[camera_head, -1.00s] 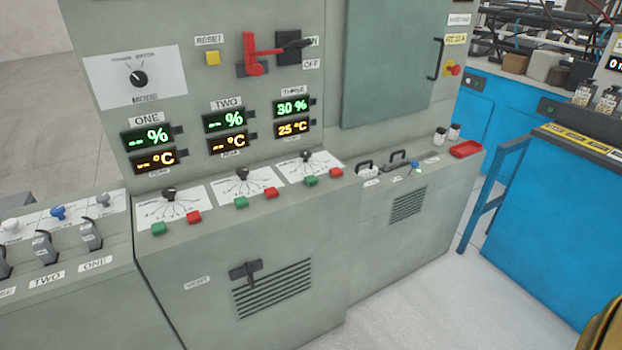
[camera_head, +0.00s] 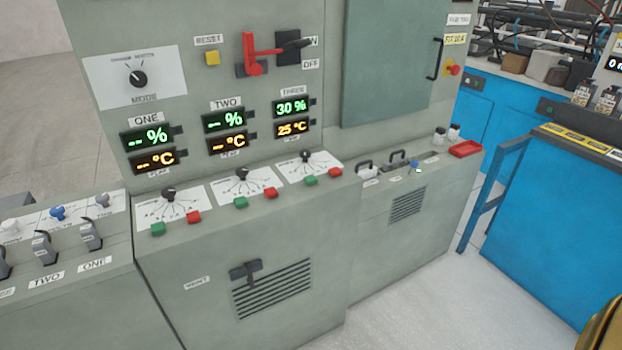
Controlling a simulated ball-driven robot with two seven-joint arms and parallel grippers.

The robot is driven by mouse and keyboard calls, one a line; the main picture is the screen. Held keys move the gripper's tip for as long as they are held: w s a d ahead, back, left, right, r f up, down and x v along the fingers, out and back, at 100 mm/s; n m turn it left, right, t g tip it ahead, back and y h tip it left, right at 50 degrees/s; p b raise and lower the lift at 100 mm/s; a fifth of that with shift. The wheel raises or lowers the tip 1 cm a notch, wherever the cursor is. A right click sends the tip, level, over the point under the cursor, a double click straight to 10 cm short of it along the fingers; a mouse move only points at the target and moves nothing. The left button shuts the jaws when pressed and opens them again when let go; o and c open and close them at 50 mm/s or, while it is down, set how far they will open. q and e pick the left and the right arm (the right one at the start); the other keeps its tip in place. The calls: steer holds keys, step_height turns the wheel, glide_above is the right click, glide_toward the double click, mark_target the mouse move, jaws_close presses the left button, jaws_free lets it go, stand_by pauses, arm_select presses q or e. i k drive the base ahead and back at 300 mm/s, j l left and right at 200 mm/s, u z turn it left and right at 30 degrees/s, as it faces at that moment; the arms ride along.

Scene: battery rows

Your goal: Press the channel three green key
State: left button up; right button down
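The channel three green key (camera_head: 310,181) sits on the sloped ledge of the grey-green cabinet, left of a red key (camera_head: 334,173) and below the channel three dial (camera_head: 306,157). Above it, under the THREE label, the green display (camera_head: 291,107) reads 30 % and the amber display (camera_head: 292,128) reads 25 °C. Green keys also stand under channel two (camera_head: 241,202) and channel one (camera_head: 158,229). The displays of one and two show dashes.
A vent lever (camera_head: 246,270) sticks out of the cabinet front. Handles (camera_head: 397,158) and a red tray (camera_head: 466,149) are on the ledge to the right. A blue bench (camera_head: 545,215) stands at the right. The floor in front is clear.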

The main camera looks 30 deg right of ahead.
mark_target(310, 180)
steer(key=i+l, duration=0.15)
steer(key=l, duration=0.2)
steer(key=i+l, duration=0.15)
steer(key=l, duration=0.2)
steer(key=i+l+z, duration=0.1)
steer(key=l, duration=0.25)
steer(key=i+l, duration=0.2)
steer(key=l, duration=0.15)
steer(key=i+l, duration=0.15)
steer(key=l, duration=0.2)
